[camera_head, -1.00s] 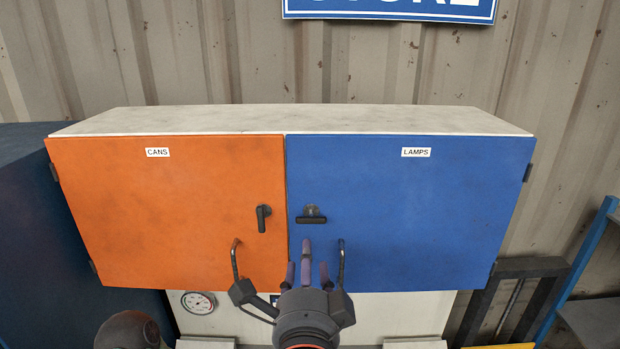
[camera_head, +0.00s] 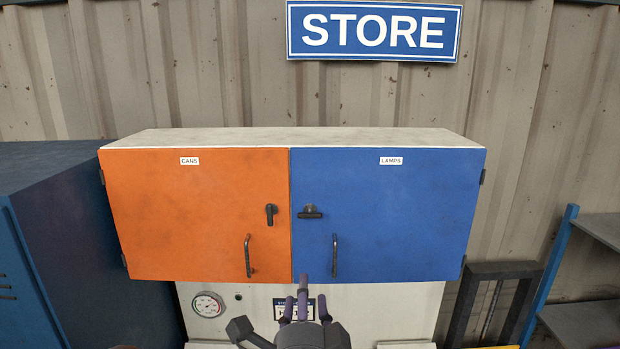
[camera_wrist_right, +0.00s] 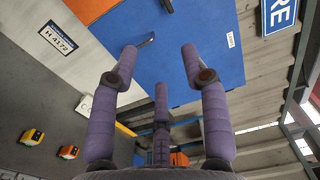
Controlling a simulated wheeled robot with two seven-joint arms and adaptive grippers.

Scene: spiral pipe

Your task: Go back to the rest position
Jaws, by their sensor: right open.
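My right gripper (camera_head: 303,300) is at the bottom middle of the head view, below the cabinet doors and in front of the pale panel. In the right wrist view its purple fingers (camera_wrist_right: 160,75) are spread open with nothing between them. The cabinet has an orange door (camera_head: 195,225) labelled CANS and a blue door (camera_head: 400,225) labelled LAMPS. Both doors are shut. The blue door also shows beyond the fingers in the right wrist view (camera_wrist_right: 195,45). My left gripper is not in view.
A pressure gauge (camera_head: 208,304) sits on the pale panel under the cabinet. A dark blue cabinet (camera_head: 75,235) stands at the left. A blue-framed shelf (camera_head: 585,320) stands at the right. A STORE sign (camera_head: 374,31) hangs on the corrugated wall.

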